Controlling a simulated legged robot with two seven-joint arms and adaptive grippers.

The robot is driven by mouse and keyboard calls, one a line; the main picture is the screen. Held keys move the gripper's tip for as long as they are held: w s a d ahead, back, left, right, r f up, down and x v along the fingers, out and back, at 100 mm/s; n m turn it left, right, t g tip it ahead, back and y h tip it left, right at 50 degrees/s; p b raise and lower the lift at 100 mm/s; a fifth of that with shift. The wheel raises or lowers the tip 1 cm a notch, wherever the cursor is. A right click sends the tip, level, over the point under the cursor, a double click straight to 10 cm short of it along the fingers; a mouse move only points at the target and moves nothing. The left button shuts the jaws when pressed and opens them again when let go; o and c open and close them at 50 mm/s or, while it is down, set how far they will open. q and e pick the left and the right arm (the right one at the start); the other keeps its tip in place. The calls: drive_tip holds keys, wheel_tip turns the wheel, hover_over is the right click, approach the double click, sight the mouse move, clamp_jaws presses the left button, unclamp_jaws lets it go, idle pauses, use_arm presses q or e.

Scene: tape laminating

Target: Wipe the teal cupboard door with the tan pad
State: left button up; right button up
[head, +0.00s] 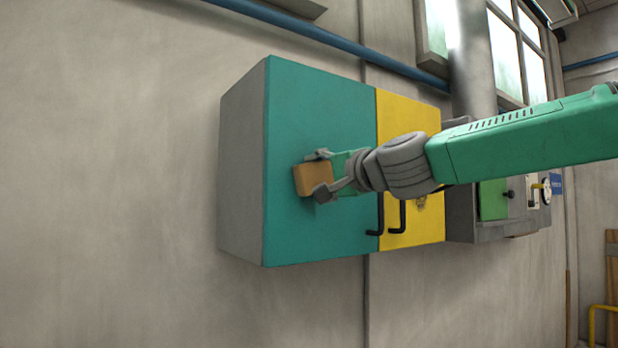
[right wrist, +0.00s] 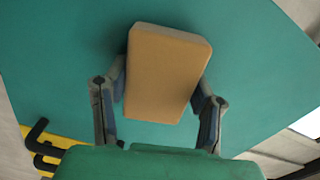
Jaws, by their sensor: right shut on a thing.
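The teal cupboard door (head: 315,110) is the left door of a grey wall cupboard and is closed. It fills most of the right wrist view (right wrist: 60,60). My right gripper (head: 320,177) is in front of the middle of this door, shut on the tan pad (head: 312,180). The pad shows whole between the two fingers in the right wrist view (right wrist: 166,72). It is at or close to the door's surface; I cannot tell whether it touches. My left gripper is in neither view.
A yellow door (head: 412,115) closes the cupboard's right part. Black handles (head: 378,215) stick out at the bottom where the doors meet. A blue pipe (head: 330,38) runs along the wall above. A grey box with a green panel (head: 493,200) is farther right. The wall at left is bare.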

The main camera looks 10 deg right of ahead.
drive_tip(key=w+d, duration=0.3)
drive_tip(key=d, duration=0.4)
drive_tip(key=shift+d, duration=0.15)
idle(0.5)
drive_tip(key=b+v, duration=0.1)
drive_tip(key=v, duration=0.5)
idle(0.5)
drive_tip(key=v, duration=0.3)
drive_tip(key=shift+b, duration=0.4)
